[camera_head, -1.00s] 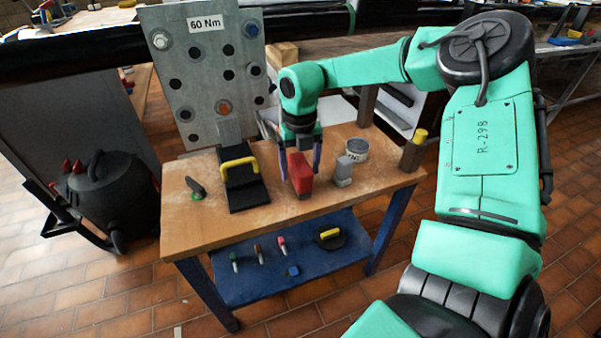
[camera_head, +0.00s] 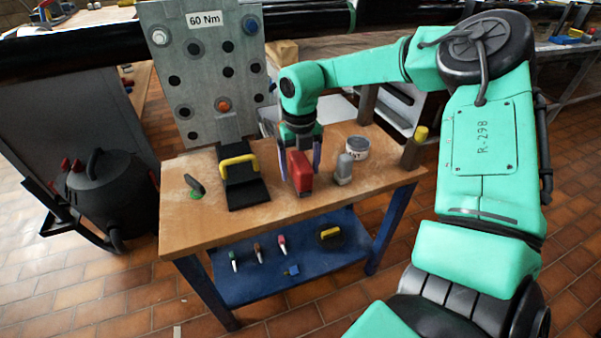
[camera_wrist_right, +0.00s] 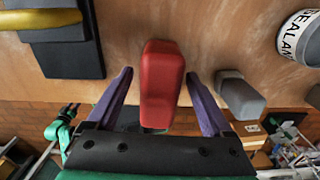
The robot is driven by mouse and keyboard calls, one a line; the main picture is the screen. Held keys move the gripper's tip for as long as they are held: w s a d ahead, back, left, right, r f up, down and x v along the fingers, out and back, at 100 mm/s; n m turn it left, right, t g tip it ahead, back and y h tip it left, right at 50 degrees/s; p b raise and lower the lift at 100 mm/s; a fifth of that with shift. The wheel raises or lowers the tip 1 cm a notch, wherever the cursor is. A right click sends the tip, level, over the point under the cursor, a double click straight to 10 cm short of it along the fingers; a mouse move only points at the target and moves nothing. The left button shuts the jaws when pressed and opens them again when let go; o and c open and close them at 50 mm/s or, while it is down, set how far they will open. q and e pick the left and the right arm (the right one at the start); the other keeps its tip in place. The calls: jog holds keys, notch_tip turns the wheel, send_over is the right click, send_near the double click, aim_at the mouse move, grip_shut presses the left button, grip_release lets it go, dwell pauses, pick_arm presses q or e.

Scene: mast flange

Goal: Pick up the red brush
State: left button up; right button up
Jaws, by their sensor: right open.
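The red brush (camera_head: 299,173) shows as a red block standing on the wooden bench top, right of the black block with the yellow handle. My right gripper (camera_head: 301,170) is above it and pointing down, open, with one purple finger on each side of the brush. In the right wrist view the red brush (camera_wrist_right: 160,88) lies between the two spread fingers, with a visible gap on both sides. My left gripper is not in view.
A small grey block (camera_head: 343,170) stands close to the right finger, with a labelled can (camera_head: 357,148) behind it. The black block with a yellow handle (camera_head: 240,163) is to the left. An upright metal panel (camera_head: 200,60) rises at the back. The bench's front left is mostly clear.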

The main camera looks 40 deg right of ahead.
grip_shut()
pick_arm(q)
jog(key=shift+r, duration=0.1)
pick_arm(e)
jog(key=shift+r+p, duration=0.55)
jog(key=shift+r, duration=0.05)
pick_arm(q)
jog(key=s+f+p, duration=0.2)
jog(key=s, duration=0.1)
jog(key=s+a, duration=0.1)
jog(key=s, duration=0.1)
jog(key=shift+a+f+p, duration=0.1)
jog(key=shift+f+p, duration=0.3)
pick_arm(e)
notch_tip(320, 180, up, 19)
jog(key=shift+r, duration=0.2)
